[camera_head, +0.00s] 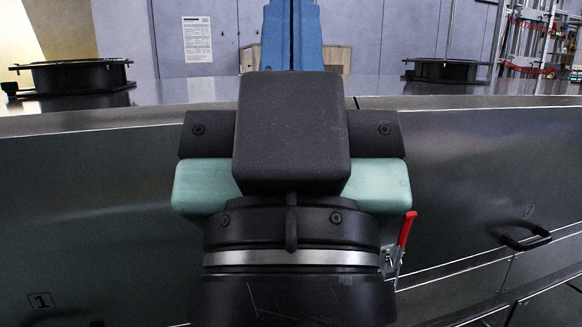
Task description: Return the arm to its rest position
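My gripper (292,35) is in the middle of the view, pointing away from me over the grey machine. Its two blue fingers run up side by side, with only a thin dark line and no visible gap between them. It looks shut, with nothing seen in it. Behind the fingers come my black block, teal pads and a black round wrist with a metal band and a red lever. The rest of my arm is out of view or hidden.
The grey machine's flat top (210,92) runs across the view behind a long dark front panel (90,205). Black round fittings stand on it at left (80,76) and right (446,70). A dark handle (525,238) sticks out at the right. Pipework (540,40) stands at the back right.

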